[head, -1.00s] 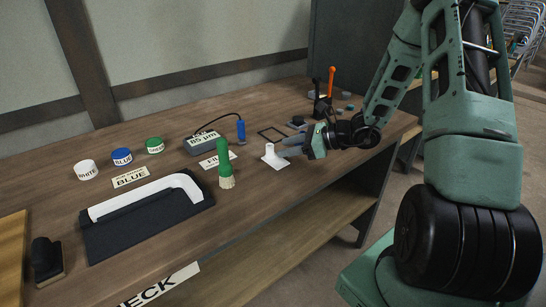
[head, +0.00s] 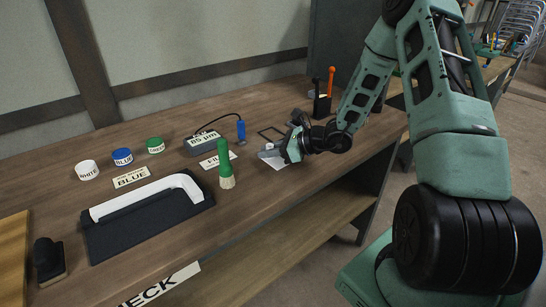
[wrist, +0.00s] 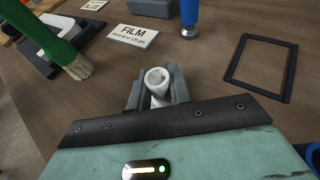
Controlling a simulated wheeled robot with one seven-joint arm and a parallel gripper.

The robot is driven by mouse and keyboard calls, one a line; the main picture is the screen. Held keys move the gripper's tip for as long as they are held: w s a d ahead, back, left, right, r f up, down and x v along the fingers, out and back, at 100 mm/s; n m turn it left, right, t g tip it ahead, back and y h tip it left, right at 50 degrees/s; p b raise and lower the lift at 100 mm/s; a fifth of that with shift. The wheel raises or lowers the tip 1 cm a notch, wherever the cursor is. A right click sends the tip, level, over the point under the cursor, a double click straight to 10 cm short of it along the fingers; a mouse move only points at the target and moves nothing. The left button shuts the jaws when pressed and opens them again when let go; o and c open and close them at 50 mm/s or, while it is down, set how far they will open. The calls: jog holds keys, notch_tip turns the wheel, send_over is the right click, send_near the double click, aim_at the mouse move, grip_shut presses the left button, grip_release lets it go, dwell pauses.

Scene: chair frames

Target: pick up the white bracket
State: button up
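A green-handled brush (head: 224,160) stands left of the gripper. A grey box (head: 201,143) with a blue probe (head: 241,131) is behind. A long white bent bar (head: 145,195) lies on a dark mat (head: 110,240). A black frame (wrist: 262,67) lies at right.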

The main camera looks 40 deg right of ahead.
grip_shut()
